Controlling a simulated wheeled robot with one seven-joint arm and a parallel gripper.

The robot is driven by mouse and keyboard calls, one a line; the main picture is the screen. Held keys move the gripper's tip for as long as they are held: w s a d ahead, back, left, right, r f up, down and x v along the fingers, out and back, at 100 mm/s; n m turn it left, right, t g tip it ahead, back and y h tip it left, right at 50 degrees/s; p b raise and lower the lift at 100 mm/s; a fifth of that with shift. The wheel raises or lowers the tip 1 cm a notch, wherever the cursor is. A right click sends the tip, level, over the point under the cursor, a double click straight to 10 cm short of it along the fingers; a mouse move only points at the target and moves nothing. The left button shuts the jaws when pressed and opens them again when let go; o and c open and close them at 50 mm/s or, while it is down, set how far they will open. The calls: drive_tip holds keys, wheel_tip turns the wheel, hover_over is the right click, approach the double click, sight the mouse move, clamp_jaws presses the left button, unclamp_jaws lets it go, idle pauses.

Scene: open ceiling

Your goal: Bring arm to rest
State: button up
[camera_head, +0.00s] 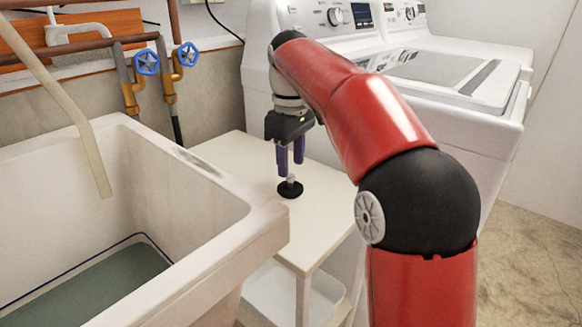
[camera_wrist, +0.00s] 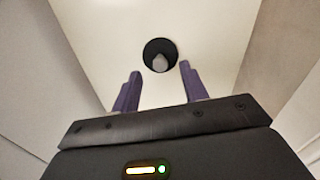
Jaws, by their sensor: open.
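My gripper (camera_head: 290,156) is at the end of my red and black arm, pointing down over a small white table (camera_head: 325,212). Its two purple fingers are apart, with nothing between them. A black round stopper with a grey knob (camera_head: 290,188) stands on the table just below the fingertips. In the wrist view the stopper (camera_wrist: 160,55) lies ahead of the open fingers (camera_wrist: 158,84), apart from them, on the pale tabletop. My arm reaches across the right half of the head view and hides part of the table and a machine.
A deep white sink (camera_head: 215,195) with greenish water stands left of the table. White washing machines (camera_head: 450,75) stand behind and to the right. Pipes with blue valve handles (camera_head: 147,62) run along the back wall. Bare floor (camera_head: 530,240) shows at the right.

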wheel_tip(320, 180, up, 4)
drive_tip(key=shift+p, duration=0.45)
drive_tip(key=shift+s+d+r, duration=0.1)
drive_tip(key=shift+r, duration=0.1)
drive_tip(key=s+d+f+m+t, duration=0.25)
drive_tip(key=s+d+m, duration=0.3)
drive_tip(key=s, duration=0.65)
drive_tip(key=s+d+f+m+t, duration=0.1)
drive_tip(key=s+d+f+m, duration=0.1)
drive_tip(key=s+f, duration=0.4)
drive_tip(key=s+d+f+m+t, duration=0.2)
drive_tip(key=s+d+f+m, duration=0.1)
drive_tip(key=s+f, duration=0.3)
drive_tip(key=shift+s, duration=1)
drive_tip(key=shift+d, duration=0.1)
drive_tip(key=shift+c, duration=0.8)
